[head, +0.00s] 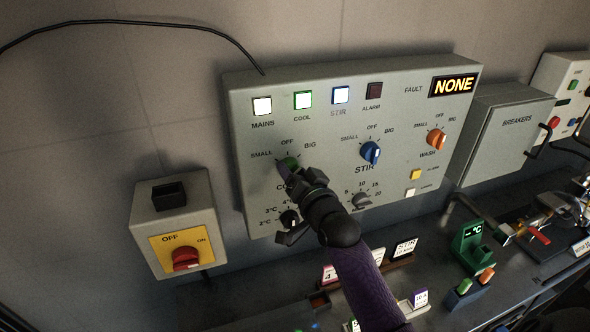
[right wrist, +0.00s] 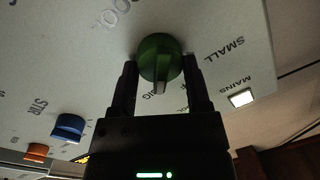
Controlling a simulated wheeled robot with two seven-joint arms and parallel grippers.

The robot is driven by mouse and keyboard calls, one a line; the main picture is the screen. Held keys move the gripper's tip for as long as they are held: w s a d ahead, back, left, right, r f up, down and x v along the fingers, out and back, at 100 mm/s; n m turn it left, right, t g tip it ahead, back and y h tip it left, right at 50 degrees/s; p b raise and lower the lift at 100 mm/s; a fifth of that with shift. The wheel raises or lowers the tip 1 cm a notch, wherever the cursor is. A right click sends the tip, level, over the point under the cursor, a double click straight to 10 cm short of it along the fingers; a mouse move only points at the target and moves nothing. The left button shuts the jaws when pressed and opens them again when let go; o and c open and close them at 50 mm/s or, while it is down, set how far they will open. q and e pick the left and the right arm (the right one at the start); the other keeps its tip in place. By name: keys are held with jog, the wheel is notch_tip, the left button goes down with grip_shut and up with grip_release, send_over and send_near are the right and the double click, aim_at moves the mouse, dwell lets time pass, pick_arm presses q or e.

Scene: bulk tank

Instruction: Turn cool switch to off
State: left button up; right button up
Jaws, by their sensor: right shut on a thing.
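The cool switch is a green round knob (head: 289,163) on the grey control panel, with SMALL, OFF and BIG printed around it. It shows large in the right wrist view (right wrist: 158,55). Its pale pointer mark faces down in that view, close to the partly hidden BIG lettering; I cannot tell its exact setting. My right gripper (head: 291,172) is at the knob, its fingers (right wrist: 161,64) on either side and shut on it. In the head view the gripper hides part of the knob and the dial below. My left gripper is not in view.
The lit green COOL lamp (head: 303,100) is above. A blue STIR knob (head: 371,153) and an orange WASH knob (head: 436,139) lie to the right. A box with a red main switch (head: 186,259) is at the lower left. Cards and fittings stand below the panel.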

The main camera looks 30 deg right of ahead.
jog(key=shift+r+n+p, duration=0.2)
jog(key=shift+n+p, duration=1.3)
jog(key=shift+n, duration=0.1)
jog(key=shift+a+n+g+p, duration=0.1)
jog(key=shift+n+g+p, duration=0.2)
jog(key=shift+n+p, duration=1.05)
jog(key=shift+n, duration=0.65)
jog(key=shift+f+n, duration=0.1)
jog(key=shift+n, duration=0.4)
jog(key=o, duration=1.3)
